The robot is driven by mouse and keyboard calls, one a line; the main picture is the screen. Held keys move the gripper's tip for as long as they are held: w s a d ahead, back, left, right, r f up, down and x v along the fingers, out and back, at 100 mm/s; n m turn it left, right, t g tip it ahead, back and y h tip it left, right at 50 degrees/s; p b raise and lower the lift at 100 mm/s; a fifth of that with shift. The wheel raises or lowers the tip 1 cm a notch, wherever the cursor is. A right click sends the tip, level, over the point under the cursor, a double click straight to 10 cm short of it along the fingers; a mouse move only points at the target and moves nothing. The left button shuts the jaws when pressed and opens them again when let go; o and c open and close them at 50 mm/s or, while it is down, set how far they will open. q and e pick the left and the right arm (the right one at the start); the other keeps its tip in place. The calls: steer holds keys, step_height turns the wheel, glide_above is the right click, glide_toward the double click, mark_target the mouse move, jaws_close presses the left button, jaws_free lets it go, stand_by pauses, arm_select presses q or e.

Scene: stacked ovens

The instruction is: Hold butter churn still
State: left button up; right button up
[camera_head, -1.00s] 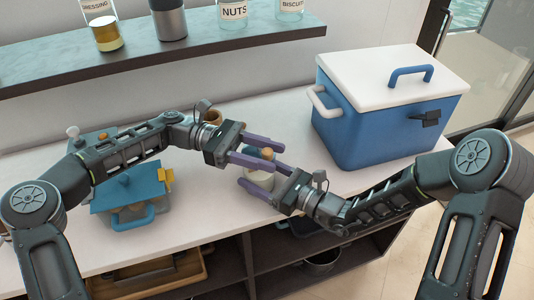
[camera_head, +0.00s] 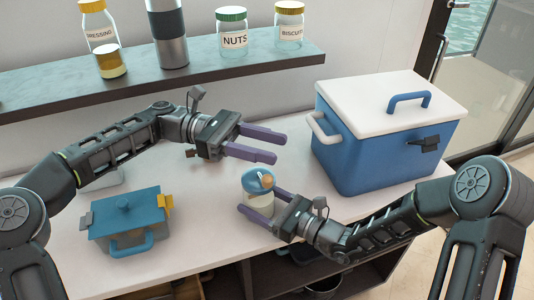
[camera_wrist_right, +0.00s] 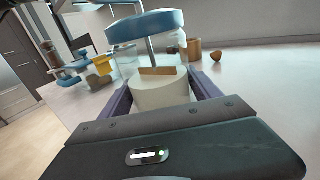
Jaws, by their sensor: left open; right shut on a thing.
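The butter churn (camera_head: 262,205) stands upright on the white counter, with a cream body and a round blue top bearing an orange knob. In the right wrist view the churn (camera_wrist_right: 160,93) shows a thin rod between its body and the blue top (camera_wrist_right: 145,25). My right gripper (camera_head: 258,208) is shut on the churn's body, one finger on each side. My left gripper (camera_head: 280,148) is open and empty, behind the churn and apart from it.
A blue cooler with a white lid (camera_head: 385,140) stands behind right. A blue-lidded container (camera_head: 125,220) stands on the left of the counter. A shelf (camera_head: 140,77) with jars is at the back. The wrist view shows a brown cup (camera_wrist_right: 194,50).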

arm_select(q)
steer(key=shift+o, duration=0.6)
steer(key=shift+a, duration=0.1)
steer(key=a+t, duration=0.2)
steer(key=t, duration=0.1)
steer(key=n+t+y, duration=0.2)
steer(key=t+y, duration=0.2)
steer(key=t, duration=0.7)
glide_toward(267, 182)
steer(key=shift+w+d+f, duration=0.45)
steer(key=shift+w+f, duration=0.3)
steer(key=shift+w, duration=0.05)
steer(key=x, duration=1.2)
steer(key=shift+c, duration=0.2)
jaws_close()
